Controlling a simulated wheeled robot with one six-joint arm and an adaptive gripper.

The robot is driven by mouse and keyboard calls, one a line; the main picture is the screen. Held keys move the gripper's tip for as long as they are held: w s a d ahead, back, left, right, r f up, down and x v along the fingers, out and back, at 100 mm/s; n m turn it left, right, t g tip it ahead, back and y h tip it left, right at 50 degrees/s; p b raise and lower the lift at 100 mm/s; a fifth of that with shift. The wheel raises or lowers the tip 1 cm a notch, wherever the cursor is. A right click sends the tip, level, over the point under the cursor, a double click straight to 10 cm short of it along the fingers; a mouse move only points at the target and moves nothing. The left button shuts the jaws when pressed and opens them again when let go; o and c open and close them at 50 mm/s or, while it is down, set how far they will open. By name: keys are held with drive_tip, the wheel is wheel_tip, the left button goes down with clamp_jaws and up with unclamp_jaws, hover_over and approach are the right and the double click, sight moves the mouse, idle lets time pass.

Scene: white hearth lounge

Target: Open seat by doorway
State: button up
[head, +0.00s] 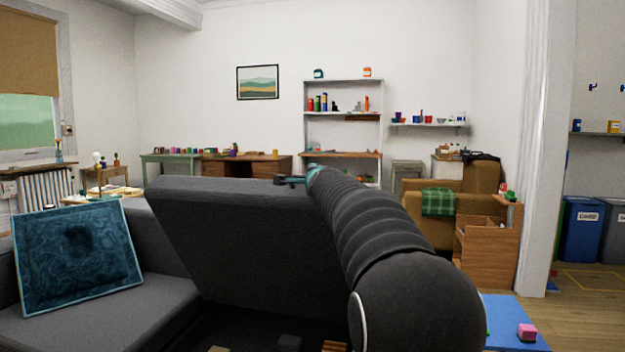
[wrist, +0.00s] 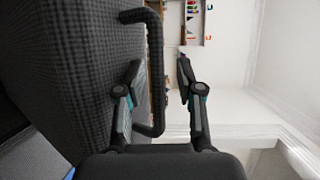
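A dark grey sofa seat (head: 235,230) is tilted up like a lid, with a dark hollow beneath it. Its grey fabric fills the left of the wrist view (wrist: 70,70). A black bar handle (wrist: 155,50) stands out from the seat. My gripper (wrist: 160,68) is open, with one finger on each side of the bar and a gap showing on the right. In the head view my gripper (head: 298,180) is at the seat's raised upper edge, mostly hidden by my arm. The doorway is at the right, beside a white post (head: 540,150).
A blue patterned cushion (head: 75,255) leans on the flat seat at left. Wooden pieces (head: 335,346) show in the hollow. Blue bins (head: 582,228) stand beyond the doorway.

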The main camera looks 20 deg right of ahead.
drive_tip(key=v, duration=1.2)
idle(0.5)
idle(0.3)
